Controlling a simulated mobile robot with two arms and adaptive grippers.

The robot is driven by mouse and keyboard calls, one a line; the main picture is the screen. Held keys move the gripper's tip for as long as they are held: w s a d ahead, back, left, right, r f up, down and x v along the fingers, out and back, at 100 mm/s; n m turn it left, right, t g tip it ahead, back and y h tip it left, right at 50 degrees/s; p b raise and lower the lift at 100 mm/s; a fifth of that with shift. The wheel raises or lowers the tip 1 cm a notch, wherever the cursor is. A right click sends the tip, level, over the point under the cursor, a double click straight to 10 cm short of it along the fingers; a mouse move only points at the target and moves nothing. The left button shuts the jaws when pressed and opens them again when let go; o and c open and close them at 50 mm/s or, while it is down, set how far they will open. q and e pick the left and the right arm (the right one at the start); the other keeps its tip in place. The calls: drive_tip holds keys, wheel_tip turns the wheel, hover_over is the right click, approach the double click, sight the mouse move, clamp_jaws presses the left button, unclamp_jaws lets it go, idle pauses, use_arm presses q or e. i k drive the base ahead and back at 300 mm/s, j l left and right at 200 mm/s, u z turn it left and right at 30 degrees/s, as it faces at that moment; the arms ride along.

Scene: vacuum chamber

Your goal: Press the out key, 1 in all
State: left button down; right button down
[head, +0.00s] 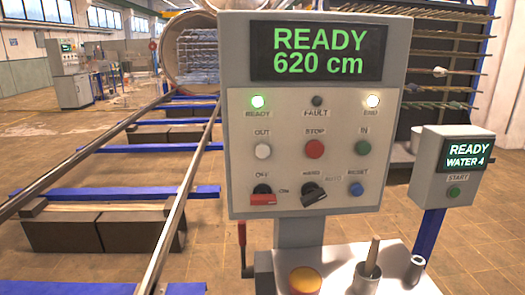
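The control panel (305,195) stands upright in front of me in the head view. Its screen (316,51) reads READY 620 cm in green. The out key (263,151) is a white round button under the label OUT, at the left of the middle row. A red STOP button (314,149) and a green IN button (362,147) sit to its right. The READY lamp (257,101) and the END lamp (373,101) are lit; the FAULT lamp (317,101) is dark. Neither of my grippers shows in the view.
Below the buttons are a red OFF switch (262,196), a black selector (313,195) and a blue RESET button (356,189). A smaller box (449,170) reading READY WATER 4 stands right. Rails (185,190) run left toward the round chamber (190,50).

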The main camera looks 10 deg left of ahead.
sight(262, 150)
drive_tip(key=z, duration=1.2)
drive_tip(key=k+j, duration=1.1)
drive_tip(key=k, duration=0.15)
